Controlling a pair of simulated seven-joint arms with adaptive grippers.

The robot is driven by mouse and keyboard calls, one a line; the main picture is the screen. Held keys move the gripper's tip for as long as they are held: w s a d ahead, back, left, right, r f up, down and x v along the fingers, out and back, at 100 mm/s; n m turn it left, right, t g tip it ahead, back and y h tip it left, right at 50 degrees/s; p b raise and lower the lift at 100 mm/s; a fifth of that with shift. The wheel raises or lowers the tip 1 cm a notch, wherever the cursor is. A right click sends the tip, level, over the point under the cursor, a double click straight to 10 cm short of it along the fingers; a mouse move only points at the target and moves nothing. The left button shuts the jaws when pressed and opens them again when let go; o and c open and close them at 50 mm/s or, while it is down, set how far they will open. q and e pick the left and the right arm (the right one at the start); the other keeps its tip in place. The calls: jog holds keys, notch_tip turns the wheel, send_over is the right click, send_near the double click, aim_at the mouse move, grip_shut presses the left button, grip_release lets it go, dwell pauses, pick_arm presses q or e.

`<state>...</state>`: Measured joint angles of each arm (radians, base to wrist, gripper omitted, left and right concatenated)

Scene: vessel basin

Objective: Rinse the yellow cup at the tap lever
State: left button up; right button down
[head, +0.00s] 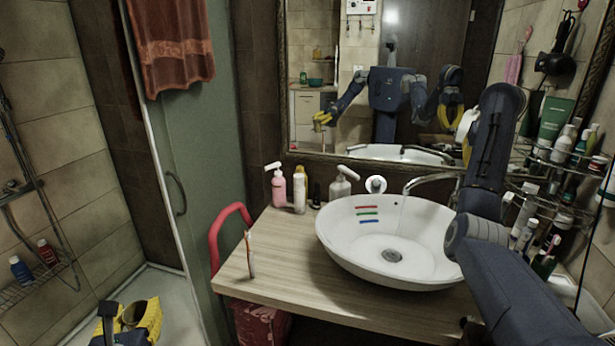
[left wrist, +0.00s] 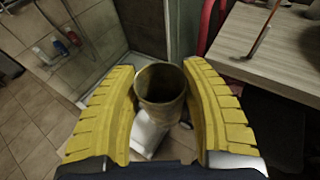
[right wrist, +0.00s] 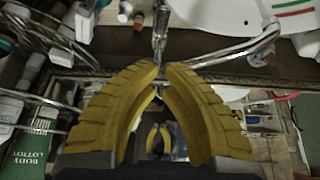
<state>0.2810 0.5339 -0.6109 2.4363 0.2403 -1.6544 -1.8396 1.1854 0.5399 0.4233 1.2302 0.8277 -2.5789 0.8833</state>
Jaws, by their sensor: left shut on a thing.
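The yellow cup (left wrist: 162,84) is a dull yellow, open-topped vessel, upright and looking empty in the left wrist view. My left gripper (left wrist: 158,68) is shut on it, one finger on each side. In the head view this gripper (head: 128,322) and the cup (head: 135,312) are at the bottom left, away from the counter. The chrome tap (head: 432,179) arches over the basin's back rim. My right gripper (right wrist: 162,66) has its fingertips close together near the chrome tap fittings (right wrist: 160,32); I cannot tell whether they touch the lever. My right arm hides this area in the head view.
The white basin (head: 345,250) stands on the wooden counter (head: 290,285). A toothbrush (head: 250,255) stands near the counter's left side. Bottles (head: 279,188) line the back. A red rail (head: 214,240) is left of the counter. A crowded wire shelf (head: 550,205) is at right.

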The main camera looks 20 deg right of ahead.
jog(key=x, duration=0.7)
jog(key=s+x, duration=0.1)
jog(key=x, duration=0.3)
jog(key=shift+a+f, duration=0.3)
jog(key=shift+s+a+f, duration=0.1)
jog(key=shift+a+f, duration=0.05)
jog(key=shift+f, duration=0.45)
jog(key=shift+s+a+f, duration=0.1)
jog(key=shift+a+f, duration=0.05)
jog(key=shift+f, duration=0.4)
jog(key=shift+s+a+f, duration=0.2)
jog(key=shift+s+f, duration=0.1)
jog(key=shift+f, duration=0.35)
jog(key=shift+r, duration=0.1)
